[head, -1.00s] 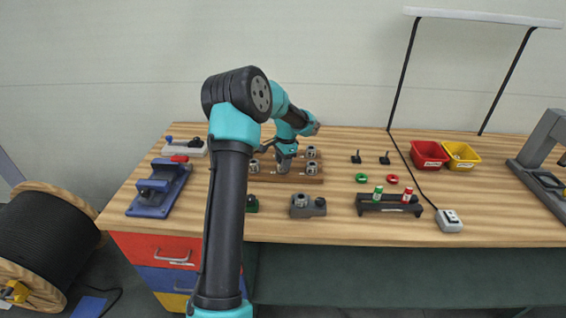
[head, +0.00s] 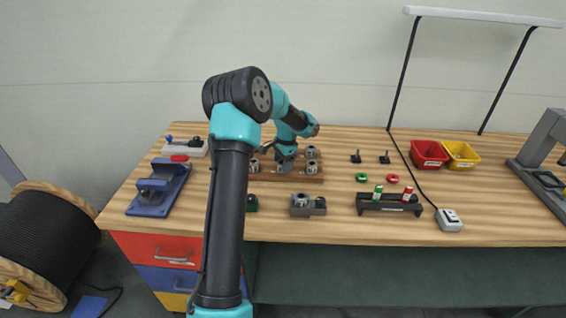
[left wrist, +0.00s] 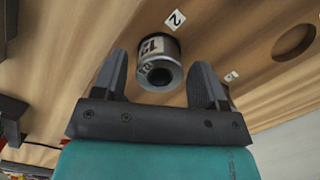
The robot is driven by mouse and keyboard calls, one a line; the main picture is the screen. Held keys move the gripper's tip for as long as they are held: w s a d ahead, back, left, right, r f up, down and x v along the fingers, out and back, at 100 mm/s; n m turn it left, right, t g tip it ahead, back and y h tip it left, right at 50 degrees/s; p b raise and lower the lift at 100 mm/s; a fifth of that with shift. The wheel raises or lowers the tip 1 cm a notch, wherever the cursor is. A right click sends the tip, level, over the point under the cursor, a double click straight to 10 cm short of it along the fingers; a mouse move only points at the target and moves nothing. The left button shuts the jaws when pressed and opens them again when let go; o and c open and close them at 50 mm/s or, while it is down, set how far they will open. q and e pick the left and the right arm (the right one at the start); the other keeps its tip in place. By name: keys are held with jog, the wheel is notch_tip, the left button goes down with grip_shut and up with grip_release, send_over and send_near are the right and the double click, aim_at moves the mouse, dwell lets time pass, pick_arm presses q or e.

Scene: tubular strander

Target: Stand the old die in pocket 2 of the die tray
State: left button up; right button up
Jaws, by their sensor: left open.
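The die tray (head: 307,181) is a brown wooden block on the bench, left of centre, with several grey dies in it. In the left wrist view a grey metal cylinder with a white number label, the old die (left wrist: 158,68), stands next to the tag marked 2 (left wrist: 175,19). It appears seated at that pocket; its lower end is hidden. My left gripper (left wrist: 160,62) is open, with one finger on each side of the die and gaps showing. In the head view my left gripper (head: 286,164) is over the tray and partly hides it. My right gripper is not in view.
An empty round pocket (left wrist: 294,42) shows in the tray at right in the wrist view. A grey block with a die (head: 308,204) and a black rack (head: 390,204) stand in front. A blue vise (head: 158,188) is at left.

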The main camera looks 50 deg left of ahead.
pick_arm(q)
notch_tip(320, 180, up, 12)
jog(key=w, duration=0.1)
jog(key=shift+w+d+r, duration=0.15)
jog(key=shift+w+d, duration=0.05)
dwell(0.3)
dwell(0.4)
